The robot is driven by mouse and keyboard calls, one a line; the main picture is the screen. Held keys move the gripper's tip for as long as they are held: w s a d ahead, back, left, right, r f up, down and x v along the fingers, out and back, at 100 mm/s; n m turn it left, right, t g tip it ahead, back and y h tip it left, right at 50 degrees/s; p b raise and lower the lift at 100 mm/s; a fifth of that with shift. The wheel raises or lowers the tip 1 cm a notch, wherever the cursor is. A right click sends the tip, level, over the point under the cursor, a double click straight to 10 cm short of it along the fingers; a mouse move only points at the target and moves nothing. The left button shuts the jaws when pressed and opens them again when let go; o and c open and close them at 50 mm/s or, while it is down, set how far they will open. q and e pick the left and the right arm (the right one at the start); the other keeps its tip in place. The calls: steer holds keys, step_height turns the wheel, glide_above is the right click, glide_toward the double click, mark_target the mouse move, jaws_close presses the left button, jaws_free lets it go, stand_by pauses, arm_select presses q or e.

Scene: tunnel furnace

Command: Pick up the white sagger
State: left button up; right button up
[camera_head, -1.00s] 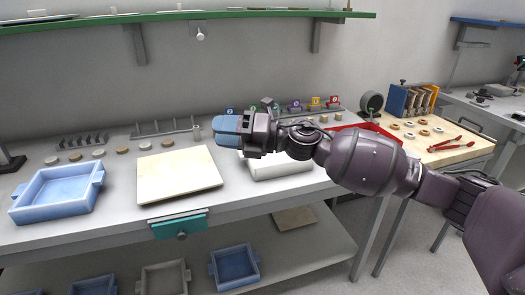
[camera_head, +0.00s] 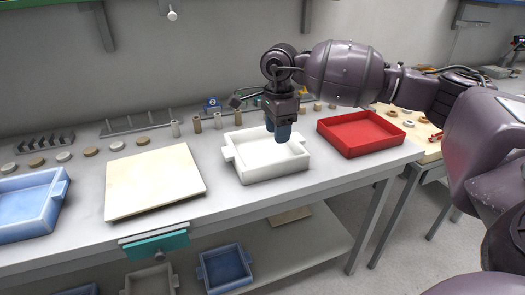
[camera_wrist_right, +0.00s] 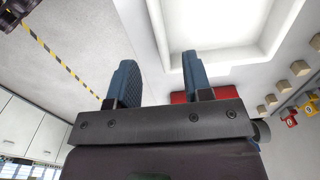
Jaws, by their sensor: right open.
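The white sagger (camera_head: 272,171) is an open, shallow tray with side lugs, standing on the workbench between a cream board and a red tray. In the right wrist view the white sagger (camera_wrist_right: 232,54) fills the upper right. My right gripper (camera_head: 277,138) points down with blue fingers over the sagger's right part and hides a bit of its rim. In the right wrist view my right gripper (camera_wrist_right: 160,72) is open with nothing between the fingers; one finger overlaps the sagger's wall in the picture. Whether it touches the sagger I cannot tell. My left gripper is not in view.
The red tray (camera_head: 360,134) stands close to the right, the cream board (camera_head: 155,182) to the left. A blue sagger (camera_head: 28,225) is at the far left. Small cylinders (camera_head: 196,124) and a rack (camera_head: 150,125) line the back. The bench's front strip is clear.

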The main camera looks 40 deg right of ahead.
mark_target(277, 161)
steer(key=shift+f, duration=0.35)
step_height(277, 161, down, 4)
steer(key=shift+f+b, duration=0.25)
steer(key=shift+b, duration=0.1)
steer(key=shift+f, duration=0.7)
step_height(277, 161, down, 4)
steer(key=shift+s+f+b, duration=0.15)
steer(key=shift+f+b, duration=0.1)
steer(key=shift+b, duration=0.1)
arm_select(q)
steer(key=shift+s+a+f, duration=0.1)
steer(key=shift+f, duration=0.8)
arm_select(e)
steer(key=shift+r, duration=0.1)
jaws_close()
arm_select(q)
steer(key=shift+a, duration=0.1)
